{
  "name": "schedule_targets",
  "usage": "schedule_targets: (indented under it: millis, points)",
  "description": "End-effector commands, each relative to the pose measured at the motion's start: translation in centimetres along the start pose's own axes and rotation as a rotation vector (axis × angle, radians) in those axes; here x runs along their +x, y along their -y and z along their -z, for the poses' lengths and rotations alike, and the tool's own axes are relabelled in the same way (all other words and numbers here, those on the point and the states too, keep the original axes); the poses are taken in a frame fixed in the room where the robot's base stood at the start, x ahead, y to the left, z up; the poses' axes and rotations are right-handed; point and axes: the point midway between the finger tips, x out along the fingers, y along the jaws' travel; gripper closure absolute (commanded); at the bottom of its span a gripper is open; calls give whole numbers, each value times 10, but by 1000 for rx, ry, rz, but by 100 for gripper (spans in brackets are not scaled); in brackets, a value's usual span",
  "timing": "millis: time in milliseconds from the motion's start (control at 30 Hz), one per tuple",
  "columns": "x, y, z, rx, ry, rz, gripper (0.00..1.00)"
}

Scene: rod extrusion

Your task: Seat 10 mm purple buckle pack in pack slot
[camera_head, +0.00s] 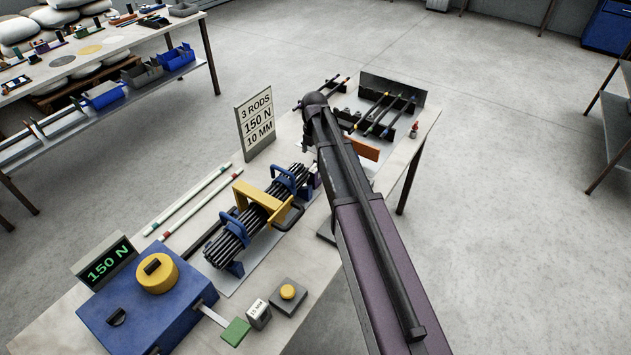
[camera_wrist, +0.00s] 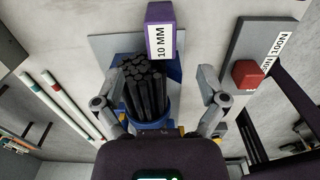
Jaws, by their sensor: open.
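The purple buckle pack (camera_wrist: 160,14), labelled 10 MM, is at the top middle of the wrist view, beyond the end of the black rod bundle (camera_wrist: 145,88). In the head view my arm hides most of the gripper. I cannot make out the pack slot.
The bundle rests in blue cradles (camera_head: 233,268) with a yellow clamp (camera_head: 257,201) across it. A blue box (camera_head: 150,312), a sign (camera_head: 257,122) and a rod rack (camera_head: 392,98) stand on the table. A grey block with a red button (camera_wrist: 248,73) is right of the pack.

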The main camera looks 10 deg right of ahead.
Motion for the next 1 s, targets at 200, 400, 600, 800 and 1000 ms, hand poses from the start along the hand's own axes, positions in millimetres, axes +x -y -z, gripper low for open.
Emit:
schedule_targets:
  millis: [200,400,600,800,1000]
  points:
    - [21,0,0,0,0,0,9]
    - [31,0,0,0,0,0,9]
    - [33,0,0,0,0,0,9]
    - [33,0,0,0,0,0,9]
    - [35,0,0,0,0,0,9]
